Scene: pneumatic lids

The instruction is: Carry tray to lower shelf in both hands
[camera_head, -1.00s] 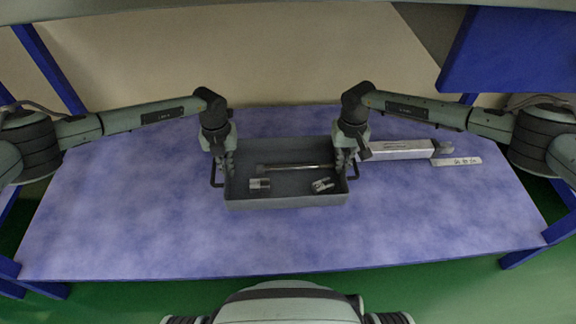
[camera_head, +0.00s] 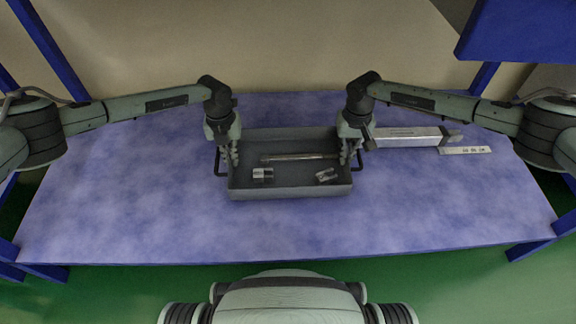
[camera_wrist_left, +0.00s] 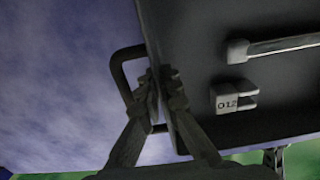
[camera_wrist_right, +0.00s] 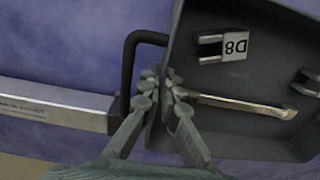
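The grey tray (camera_head: 290,188) is in the middle of the head view, over the blue table (camera_head: 130,190), with a black handle at each end. It holds a metal rod (camera_head: 300,157), a small part marked 012 (camera_wrist_left: 232,97) and another marked D8 (camera_wrist_right: 222,47). My left gripper (camera_head: 230,157) is closed at the tray's left end, its fingers astride the wall beside the handle (camera_wrist_left: 122,72). My right gripper (camera_head: 350,153) is closed likewise at the right end, beside the handle (camera_wrist_right: 130,65). I cannot tell whether the tray touches the table.
A silver cylinder (camera_head: 408,138) lies right of the tray, close to my right gripper. A blue panel (camera_head: 520,30) overhangs at the upper right. The table is clear left and in front of the tray.

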